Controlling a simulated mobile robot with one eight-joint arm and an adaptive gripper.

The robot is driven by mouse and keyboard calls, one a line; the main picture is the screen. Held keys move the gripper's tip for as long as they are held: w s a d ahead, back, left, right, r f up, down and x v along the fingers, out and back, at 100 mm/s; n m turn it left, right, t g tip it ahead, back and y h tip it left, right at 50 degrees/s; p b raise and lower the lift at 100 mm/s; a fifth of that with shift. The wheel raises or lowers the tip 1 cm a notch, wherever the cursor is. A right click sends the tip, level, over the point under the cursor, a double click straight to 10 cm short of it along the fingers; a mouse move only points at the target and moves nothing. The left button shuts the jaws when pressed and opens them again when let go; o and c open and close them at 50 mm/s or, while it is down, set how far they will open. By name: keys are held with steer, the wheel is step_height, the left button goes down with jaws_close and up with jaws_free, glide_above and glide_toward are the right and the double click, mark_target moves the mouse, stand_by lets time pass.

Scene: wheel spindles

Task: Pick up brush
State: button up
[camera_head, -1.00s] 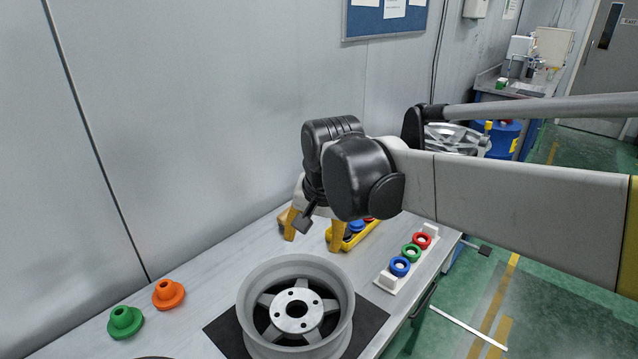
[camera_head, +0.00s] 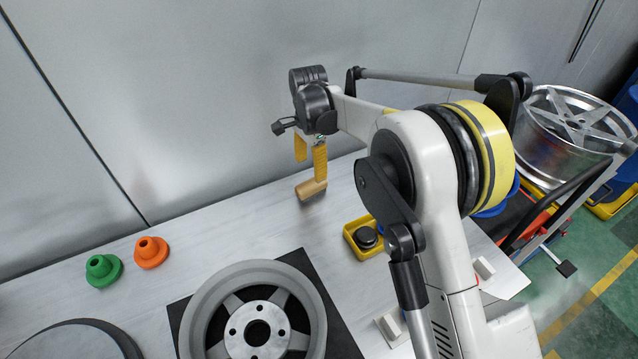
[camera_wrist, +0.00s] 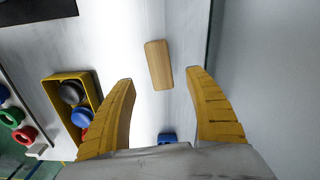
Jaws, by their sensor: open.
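The brush (camera_head: 311,191) has a tan wooden body with dark bristles beneath and lies on the grey workbench near the back wall. In the wrist view the brush (camera_wrist: 158,65) shows as a tan block, ahead of and between my fingers. My gripper (camera_head: 311,150) has yellow fingers and is open above the brush, pointing down. In the wrist view my gripper (camera_wrist: 162,82) has its two fingers wide apart with nothing between them. One finger hides part of the brush's surroundings in the head view.
A yellow bin (camera_wrist: 72,95) with round parts stands near the brush. A wheel (camera_head: 255,320) on a black mat, a green spindle (camera_head: 103,270) and an orange spindle (camera_head: 150,252) are further off. The back wall (camera_head: 200,100) is close. A small blue thing (camera_wrist: 167,138) lies near the gripper base.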

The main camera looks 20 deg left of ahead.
mark_target(311, 183)
step_height(311, 183, down, 9)
steer(key=b, duration=0.3)
steer(key=shift+r, duration=0.25)
steer(key=c, duration=1.3)
